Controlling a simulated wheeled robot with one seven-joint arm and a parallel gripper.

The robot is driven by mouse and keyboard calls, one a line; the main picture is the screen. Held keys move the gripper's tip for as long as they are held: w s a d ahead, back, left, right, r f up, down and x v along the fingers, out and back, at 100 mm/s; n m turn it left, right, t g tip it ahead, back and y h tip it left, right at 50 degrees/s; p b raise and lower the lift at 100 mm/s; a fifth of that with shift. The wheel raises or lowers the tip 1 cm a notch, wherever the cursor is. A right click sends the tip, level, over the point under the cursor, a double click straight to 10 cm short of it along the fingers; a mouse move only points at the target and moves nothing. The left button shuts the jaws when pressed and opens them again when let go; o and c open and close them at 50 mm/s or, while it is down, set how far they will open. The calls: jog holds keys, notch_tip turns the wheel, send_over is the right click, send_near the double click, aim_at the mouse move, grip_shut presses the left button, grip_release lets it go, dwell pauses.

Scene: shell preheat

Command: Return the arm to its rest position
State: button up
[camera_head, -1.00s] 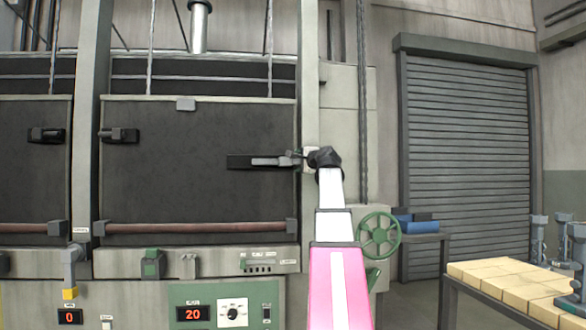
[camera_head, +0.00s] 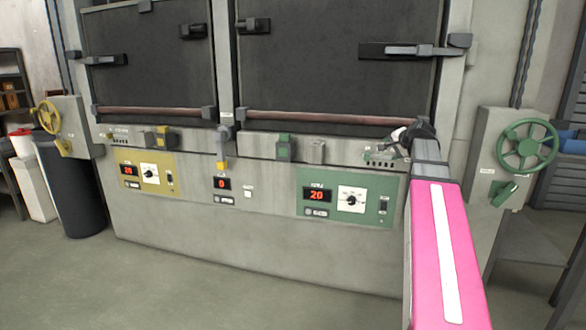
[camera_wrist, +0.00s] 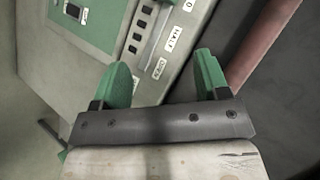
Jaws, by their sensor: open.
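My arm reaches up from the lower right of the head view. My gripper shows at its end as a small dark and white shape (camera_head: 408,140), just in front of the sill under the right furnace door. In the wrist view my gripper (camera_wrist: 160,82) has its two green fingers spread wide with nothing between them. Past the fingers are a labelled slider panel (camera_wrist: 150,30) and the dark red bar (camera_wrist: 265,40) along the door's lower edge. Whether the gripper touches the sill cannot be told.
The right furnace door (camera_head: 330,60) is down, with a latch handle (camera_head: 410,50). Below is a green control panel (camera_head: 345,197) reading 20. A green handwheel (camera_head: 527,146) stands right of my arm. A yellow handwheel (camera_head: 48,117) and a dark bin (camera_head: 70,190) stand left. The floor in front is clear.

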jog(key=s+a+f+n+g, duration=0.2)
jog(key=s+a+f, duration=0.15)
jog(key=f, duration=0.55)
jog(key=s+a+f+n+g, duration=0.25)
jog(key=a+f, duration=0.25)
jog(key=f, duration=0.4)
jog(key=s+a+f+n+g, duration=0.15)
jog(key=s+a+f, duration=0.25)
jog(key=f, duration=0.5)
jog(key=s+a+f+n+g+h, duration=0.1)
jog(key=s+a+f+n+g, duration=0.1)
jog(key=s+f, duration=0.5)
jog(key=s+a+f+n+g+h, duration=0.1)
jog(key=s+a+f+n+g, duration=0.2)
jog(key=s+f, duration=0.5)
jog(key=shift+s+a+f+h, duration=0.3)
jog(key=shift+a+f+h, duration=0.1)
jog(key=shift+a+f, duration=0.4)
jog(key=shift+o, duration=0.2)
jog(key=shift+d, duration=0.1)
